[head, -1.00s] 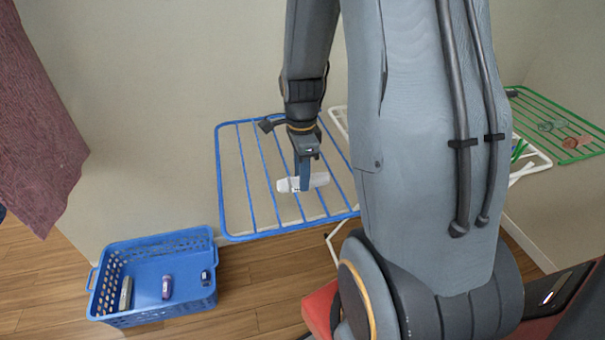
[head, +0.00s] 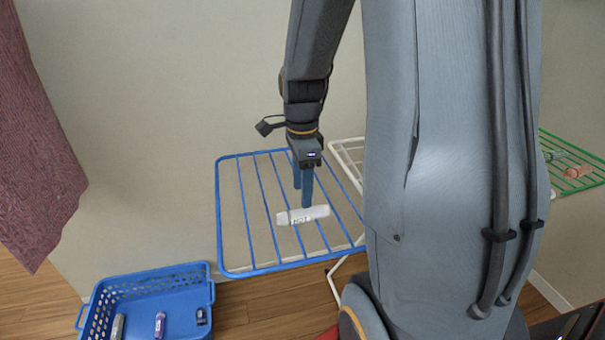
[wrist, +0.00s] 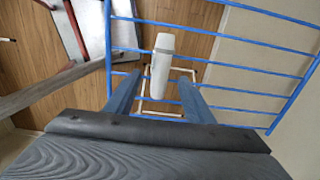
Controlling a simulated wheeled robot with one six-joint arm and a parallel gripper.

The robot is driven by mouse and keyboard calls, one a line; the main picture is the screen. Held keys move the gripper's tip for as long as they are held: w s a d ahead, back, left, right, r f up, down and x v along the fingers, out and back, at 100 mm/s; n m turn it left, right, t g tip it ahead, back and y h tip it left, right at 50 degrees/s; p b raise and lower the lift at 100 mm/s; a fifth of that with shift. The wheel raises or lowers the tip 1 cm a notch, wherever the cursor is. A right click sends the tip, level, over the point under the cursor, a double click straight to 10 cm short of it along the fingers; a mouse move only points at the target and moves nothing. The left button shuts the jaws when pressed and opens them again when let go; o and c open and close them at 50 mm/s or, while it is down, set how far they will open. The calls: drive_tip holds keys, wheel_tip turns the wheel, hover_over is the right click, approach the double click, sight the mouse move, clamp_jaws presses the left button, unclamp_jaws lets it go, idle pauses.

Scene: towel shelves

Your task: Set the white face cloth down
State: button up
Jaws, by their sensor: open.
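The white face cloth (head: 303,215), a rolled bundle, lies on the bars of the blue rack shelf (head: 248,270), near its middle. It also shows in the wrist view (wrist: 162,68), lying between and beyond the finger tips. My gripper (head: 303,198) is above the cloth, pointing down, with its two blue fingers apart. In the wrist view the fingers (wrist: 160,98) stand on either side of the cloth's near end with gaps.
A blue basket (head: 208,294) with several small rolled items stands on the wooden floor at lower left. A white rack (head: 345,150) and a green rack (head: 570,185) stand to the right, partly behind my arm. A dark red cloth (head: 40,150) hangs at far left.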

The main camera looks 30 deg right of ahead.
sight(302, 211)
wheel_tip(302, 211, up, 4)
drive_tip(key=r, duration=0.1)
drive_tip(key=s+a+f+n, duration=0.3)
drive_tip(key=a+n, duration=0.3)
drive_tip(key=n, duration=0.4)
drive_tip(key=s+a+f+n+t, duration=0.1)
drive_tip(key=s+a+f+n, duration=0.2)
drive_tip(key=a+n, duration=0.3)
drive_tip(key=s+n, duration=0.1)
drive_tip(key=n, duration=0.4)
drive_tip(key=shift+s+a+f+b, duration=0.15)
drive_tip(key=shift+s+a+b, duration=0.2)
